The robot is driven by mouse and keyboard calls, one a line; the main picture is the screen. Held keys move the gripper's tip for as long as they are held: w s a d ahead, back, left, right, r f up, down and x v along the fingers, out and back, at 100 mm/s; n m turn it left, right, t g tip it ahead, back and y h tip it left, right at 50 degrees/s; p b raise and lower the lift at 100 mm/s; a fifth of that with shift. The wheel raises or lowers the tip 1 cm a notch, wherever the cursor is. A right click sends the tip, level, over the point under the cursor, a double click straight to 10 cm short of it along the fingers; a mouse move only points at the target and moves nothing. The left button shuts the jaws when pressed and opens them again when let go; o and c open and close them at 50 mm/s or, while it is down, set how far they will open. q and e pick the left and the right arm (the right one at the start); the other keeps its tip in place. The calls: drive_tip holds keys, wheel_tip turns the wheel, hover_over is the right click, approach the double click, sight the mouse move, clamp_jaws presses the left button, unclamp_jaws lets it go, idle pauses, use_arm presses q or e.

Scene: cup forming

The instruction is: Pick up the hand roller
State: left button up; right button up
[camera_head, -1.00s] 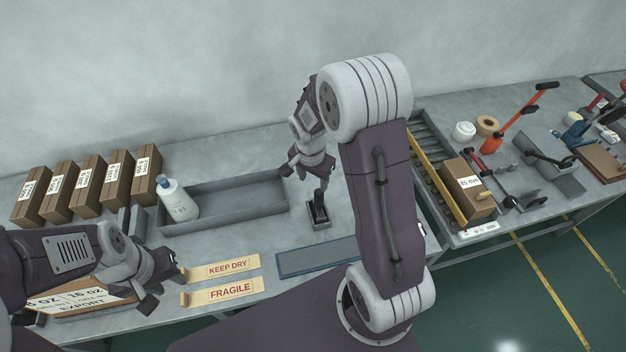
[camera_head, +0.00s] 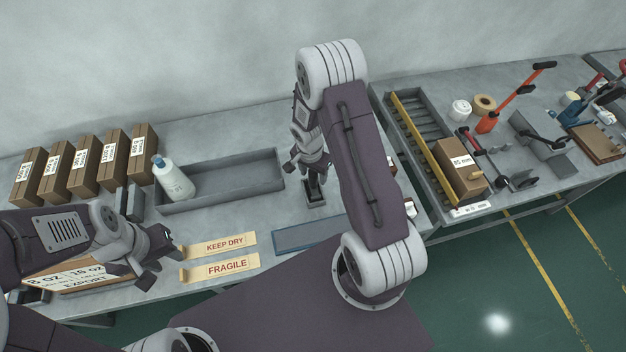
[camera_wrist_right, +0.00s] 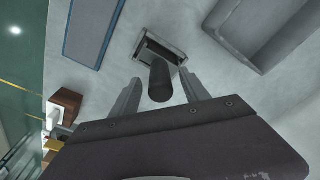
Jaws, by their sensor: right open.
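The hand roller (camera_wrist_right: 161,82) shows as a dark, round upright handle in the right wrist view. Its foot is in a small grey open holder (camera_wrist_right: 178,47) on the table. In the head view the holder (camera_head: 316,200) is directly below my right gripper (camera_head: 308,172), which hides most of the roller. My right gripper (camera_wrist_right: 161,92) is open, with a finger on either side of the handle and visible gaps between. My left gripper (camera_head: 163,268) is open and empty over the table's front left, beside the paper labels.
A long grey tray (camera_head: 235,173) with a white bottle (camera_head: 173,178) lies left of the holder. A blue-edged flat pad (camera_head: 308,234) lies in front of it. Several brown boxes (camera_head: 85,165) stand at the far left. A roller conveyor (camera_head: 425,130) is to the right.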

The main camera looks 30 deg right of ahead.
drive_tip(key=shift+f, duration=0.65)
drive_tip(key=shift+w+d+f, duration=0.15)
drive_tip(key=shift+f, duration=0.05)
drive_tip(key=shift+r, duration=0.1)
clamp_jaws()
wheel_tip(320, 180, up, 4)
drive_tip(key=s+r+b, duration=0.1)
drive_tip(key=s+r, duration=0.2)
drive_tip(key=s, duration=0.3)
drive_tip(key=s+a+r+b, duration=0.1)
drive_tip(key=s+r, duration=0.3)
drive_tip(key=s, duration=0.1)
drive_tip(key=shift+s+a, duration=0.2)
drive_tip(key=shift+s, duration=0.15)
